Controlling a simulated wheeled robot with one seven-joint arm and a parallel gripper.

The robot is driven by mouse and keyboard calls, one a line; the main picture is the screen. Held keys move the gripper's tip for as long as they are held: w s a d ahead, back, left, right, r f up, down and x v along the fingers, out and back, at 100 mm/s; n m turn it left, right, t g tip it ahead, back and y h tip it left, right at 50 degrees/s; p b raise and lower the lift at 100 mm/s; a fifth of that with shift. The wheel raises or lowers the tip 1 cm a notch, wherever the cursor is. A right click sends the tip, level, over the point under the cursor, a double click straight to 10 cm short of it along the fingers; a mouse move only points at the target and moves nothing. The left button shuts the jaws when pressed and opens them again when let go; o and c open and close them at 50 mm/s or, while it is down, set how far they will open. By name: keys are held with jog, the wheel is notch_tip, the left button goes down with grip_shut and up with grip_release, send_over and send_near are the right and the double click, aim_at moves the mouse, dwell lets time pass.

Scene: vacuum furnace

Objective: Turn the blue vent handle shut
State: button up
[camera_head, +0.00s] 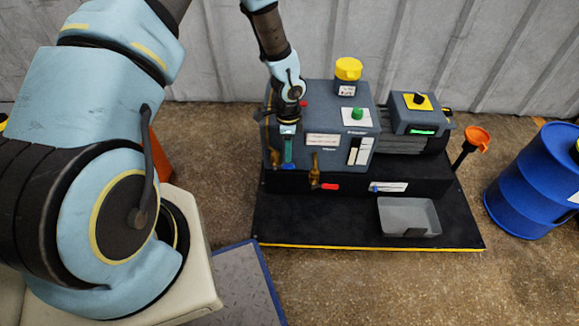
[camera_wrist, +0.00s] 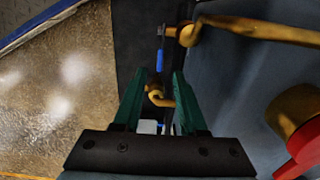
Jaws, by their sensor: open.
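The blue vent handle (camera_wrist: 160,67) shows in the wrist view as a short blue bar beside a brass fitting (camera_wrist: 188,35). It lies just beyond the tips of my gripper (camera_wrist: 164,78), roughly in line with the gap. My gripper's two green fingers are open, and nothing is clamped between them. A curved brass piece (camera_wrist: 158,97) shows in the gap. In the head view my gripper (camera_head: 288,150) points down at the front left of the grey pump unit (camera_head: 345,92).
A brass valve (camera_head: 314,170) with a red handle (camera_head: 330,187) is just right of my gripper. A grey tray (camera_head: 409,217) sits on the black base (camera_head: 330,225). A blue drum (camera_head: 530,185) stands at the right. A red and yellow part (camera_wrist: 298,115) is close by in the wrist view.

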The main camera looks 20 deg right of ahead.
aim_at(283, 167)
notch_tip(283, 167, down, 7)
jog(key=shift+f+b, duration=0.1)
jog(key=shift+b, duration=0.4)
jog(key=shift+c, duration=0.3)
grip_shut()
